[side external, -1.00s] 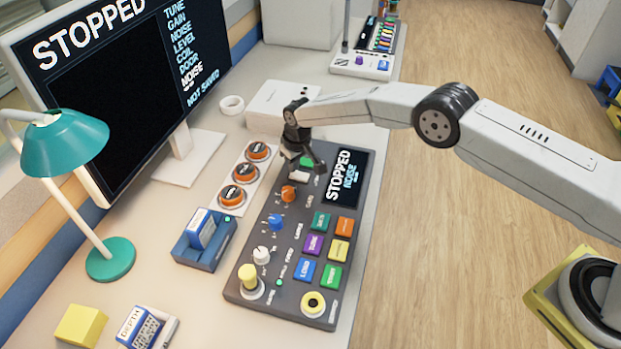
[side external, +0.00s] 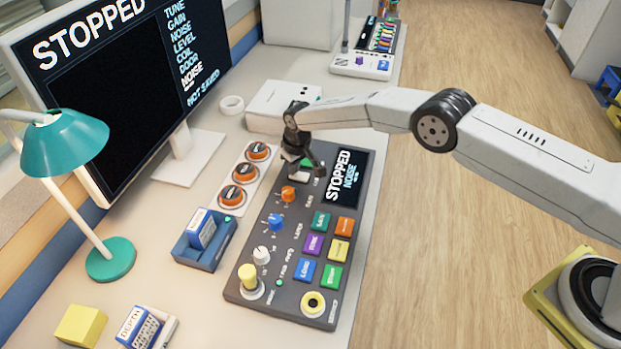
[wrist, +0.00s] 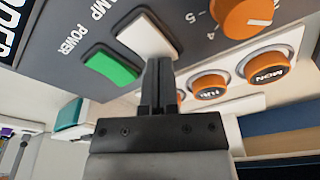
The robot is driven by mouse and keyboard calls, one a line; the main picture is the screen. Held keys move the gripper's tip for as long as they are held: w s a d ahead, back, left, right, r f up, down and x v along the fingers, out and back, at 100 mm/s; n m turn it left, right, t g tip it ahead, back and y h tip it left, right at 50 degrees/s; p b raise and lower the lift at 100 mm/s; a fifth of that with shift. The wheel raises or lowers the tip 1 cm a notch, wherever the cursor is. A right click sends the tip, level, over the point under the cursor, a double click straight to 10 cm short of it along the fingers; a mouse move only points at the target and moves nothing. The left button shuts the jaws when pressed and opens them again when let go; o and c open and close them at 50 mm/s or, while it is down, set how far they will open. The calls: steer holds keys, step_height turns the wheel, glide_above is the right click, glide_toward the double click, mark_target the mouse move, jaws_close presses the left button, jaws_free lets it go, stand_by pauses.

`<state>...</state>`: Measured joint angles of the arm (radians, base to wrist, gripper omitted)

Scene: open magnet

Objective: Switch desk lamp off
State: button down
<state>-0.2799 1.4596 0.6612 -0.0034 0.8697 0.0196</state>
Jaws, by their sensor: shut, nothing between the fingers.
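The teal desk lamp (side external: 64,143) stands at the left of the desk in the side view; the inside of its shade is hidden, so I cannot tell whether it is lit. The dark control panel (side external: 262,310) lies on the desk. In the wrist view its white rocker switch (wrist: 143,33), by lettering ending in "MP", sits beside the green power switch (wrist: 110,66). My gripper (wrist: 158,62) is shut and empty, its tips at the white switch's edge; I cannot tell if they touch. In the side view my gripper (side external: 317,172) partly covers the switches.
An orange knob (wrist: 245,14) and round orange buttons (wrist: 208,86) are near my fingers. The monitor (side external: 110,110) reads STOPPED. A white box (side external: 283,97) lies behind the panel. A blue holder (side external: 205,250), yellow block (side external: 80,325) and depth device (side external: 140,328) are nearer.

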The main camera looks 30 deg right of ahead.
mark_target(298, 174)
steer(key=shift+f, duration=0.15)
steer(key=shift+r, duration=3.55)
steer(key=shift+d, duration=0.1)
steer(key=s+d+r+m, duration=0.2)
steer(key=s+d+r, duration=0.95)
steer(key=s, duration=0.25)
steer(key=s+d, duration=0.3)
steer(key=s, duration=0.7)
steer(key=s+d+r+m, duration=0.1)
steer(key=s+d, duration=0.2)
steer(key=s, duration=0.7)
steer(key=shift+s+d+r+t, duration=0.15)
steer(key=shift+s+t, duration=0.15)
steer(key=shift+t, duration=0.1)
